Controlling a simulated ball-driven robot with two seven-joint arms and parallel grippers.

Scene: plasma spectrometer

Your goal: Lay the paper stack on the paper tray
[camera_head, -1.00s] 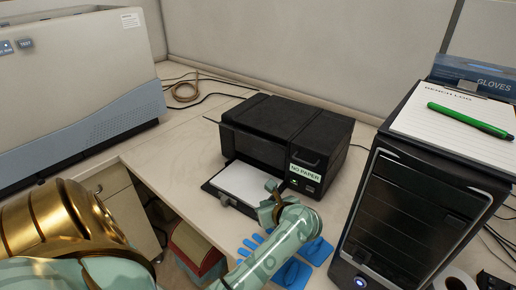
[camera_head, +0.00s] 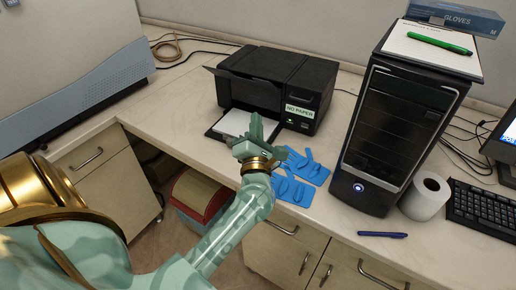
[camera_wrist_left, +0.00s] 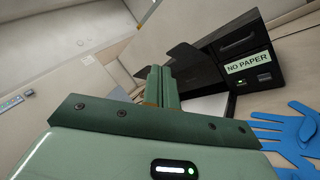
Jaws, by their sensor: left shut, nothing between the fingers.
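The black printer (camera_head: 275,85) carries a NO PAPER label and has its paper tray (camera_head: 212,132) out at the front. The white paper stack (camera_head: 231,122) lies flat on the tray, partly hidden behind my left gripper. In the left wrist view, part of the white stack (camera_wrist_left: 206,106) shows beside the fingers, below the printer's front. My left gripper (camera_head: 256,122) is shut and empty, just in front of the tray's right side. Its closed fingers also show in the left wrist view (camera_wrist_left: 160,82). My right gripper is not in view.
Blue gloves (camera_head: 299,176) lie right of my left gripper. A black computer tower (camera_head: 395,125) with a notepad and green pen on top stands at the right.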

